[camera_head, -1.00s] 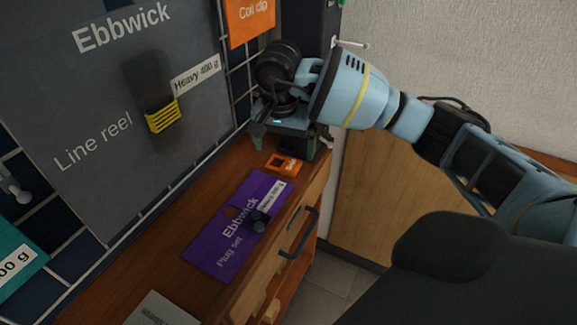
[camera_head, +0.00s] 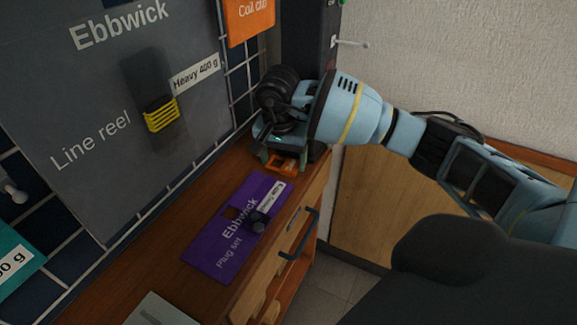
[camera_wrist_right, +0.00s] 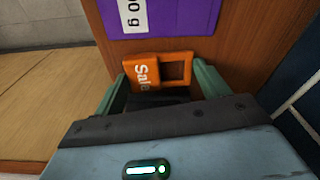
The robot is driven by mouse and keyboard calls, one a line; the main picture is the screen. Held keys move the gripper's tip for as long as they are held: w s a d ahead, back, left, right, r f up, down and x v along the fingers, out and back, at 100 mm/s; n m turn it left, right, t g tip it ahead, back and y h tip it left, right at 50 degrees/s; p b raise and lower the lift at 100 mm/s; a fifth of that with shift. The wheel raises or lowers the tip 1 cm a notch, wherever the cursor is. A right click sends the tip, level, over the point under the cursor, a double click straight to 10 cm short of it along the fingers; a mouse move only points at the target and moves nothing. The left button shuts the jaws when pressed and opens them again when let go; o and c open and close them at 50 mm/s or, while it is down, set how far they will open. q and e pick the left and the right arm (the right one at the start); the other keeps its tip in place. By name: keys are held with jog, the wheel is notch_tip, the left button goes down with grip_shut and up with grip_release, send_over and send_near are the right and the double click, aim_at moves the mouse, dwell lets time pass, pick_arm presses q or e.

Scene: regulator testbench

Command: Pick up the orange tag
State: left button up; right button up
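The orange tag (camera_head: 283,164) lies on the wooden counter, partly hidden by my right gripper in the head view. In the right wrist view the orange tag (camera_wrist_right: 147,70) shows white lettering "Sale" and a square dark opening at its right. My right gripper (camera_head: 283,163) is over the tag and points down. In the wrist view its two green fingers (camera_wrist_right: 160,80) stand apart, one on each side of the tag, with visible room between. Whether either finger touches the tag I cannot tell. My left gripper is not in view.
A dark panel (camera_head: 75,95) with a yellow-black reel stands behind. A drawer handle (camera_head: 300,236) sticks out in front.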

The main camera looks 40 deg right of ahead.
aim_at(286, 163)
jog(key=c, duration=0.4)
jog(key=shift+r, duration=0.55)
jog(key=r, duration=0.2)
jog(key=shift+s+r, duration=0.3)
jog(key=shift+s, duration=0.05)
jog(key=s+r, duration=0.1)
jog(key=s, duration=1.4)
jog(key=shift+s+a+r, duration=0.15)
jog(key=shift+a, duration=0.15)
